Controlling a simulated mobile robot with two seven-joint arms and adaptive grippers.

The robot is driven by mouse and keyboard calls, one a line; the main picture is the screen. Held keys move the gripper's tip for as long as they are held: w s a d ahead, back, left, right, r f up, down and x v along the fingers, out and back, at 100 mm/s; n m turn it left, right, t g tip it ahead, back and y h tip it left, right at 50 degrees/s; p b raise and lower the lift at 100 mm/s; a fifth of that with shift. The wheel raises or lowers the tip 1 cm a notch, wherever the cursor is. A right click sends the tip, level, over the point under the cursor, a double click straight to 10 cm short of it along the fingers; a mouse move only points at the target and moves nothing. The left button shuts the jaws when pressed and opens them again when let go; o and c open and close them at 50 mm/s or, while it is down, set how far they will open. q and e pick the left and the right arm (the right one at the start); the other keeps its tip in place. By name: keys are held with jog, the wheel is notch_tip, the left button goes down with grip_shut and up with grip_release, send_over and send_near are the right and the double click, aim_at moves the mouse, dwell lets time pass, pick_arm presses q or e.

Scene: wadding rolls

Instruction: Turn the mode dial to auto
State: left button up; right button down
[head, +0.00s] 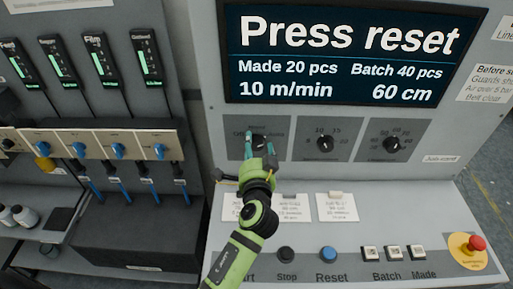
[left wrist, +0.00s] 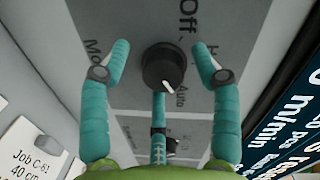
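The mode dial (left wrist: 163,67) is a round black knob with a white pointer mark on a grey panel. In the left wrist view its mark points down and right, towards the word Auto. The word Off is above it, and the other labels are partly covered. In the head view the dial (head: 259,144) is the leftmost of three and mostly hidden by my gripper. My left gripper (left wrist: 160,75) has teal fingers spread around the knob, with visible gaps at the sides. A third finger is below it; whether that one touches is unclear. My right gripper is out of view.
Two more dials (head: 325,143) (head: 394,143) are to the right. The screen (head: 345,55) above reads Press reset. Below are the Stop button (head: 286,254), the blue Reset button (head: 328,254), several white switches and a red emergency button (head: 477,243). Hanging cards (head: 337,207) are close beneath.

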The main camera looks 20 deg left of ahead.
pick_arm(q)
jog(key=v, duration=0.7)
jog(key=shift+s, duration=0.2)
dwell(0.4)
